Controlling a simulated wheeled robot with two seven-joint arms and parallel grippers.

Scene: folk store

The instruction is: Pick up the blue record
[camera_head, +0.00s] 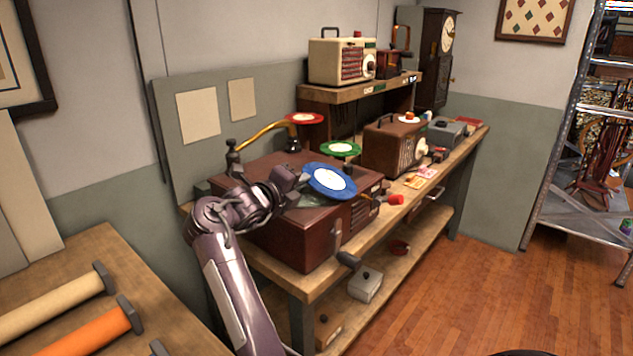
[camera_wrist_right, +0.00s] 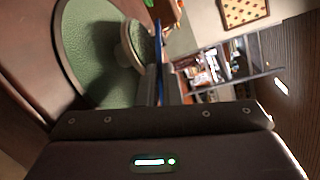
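The blue record (camera_head: 345,183), a flat disc with a white centre label, is tilted above the brown wooden record player (camera_head: 290,232). My right gripper (camera_head: 303,181) is at its left edge. In the right wrist view the record shows edge-on as a thin blue strip (camera_wrist_right: 158,45) between the two fingers of my right gripper (camera_wrist_right: 161,85), which look closed on it. The green round turntable (camera_wrist_right: 85,60) is at the left of the wrist view, beside the fingers. In the head view the record and my arm partly hide the player's top. My left gripper is not in view.
A green record (camera_head: 341,148) and a red record (camera_head: 304,118) stand behind the blue one. A brown radio (camera_head: 385,150) is farther along the wooden workbench (camera_head: 318,282). A red-tipped handle (camera_head: 396,199) sticks out at the front. The floor (camera_head: 460,290) to the right is clear.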

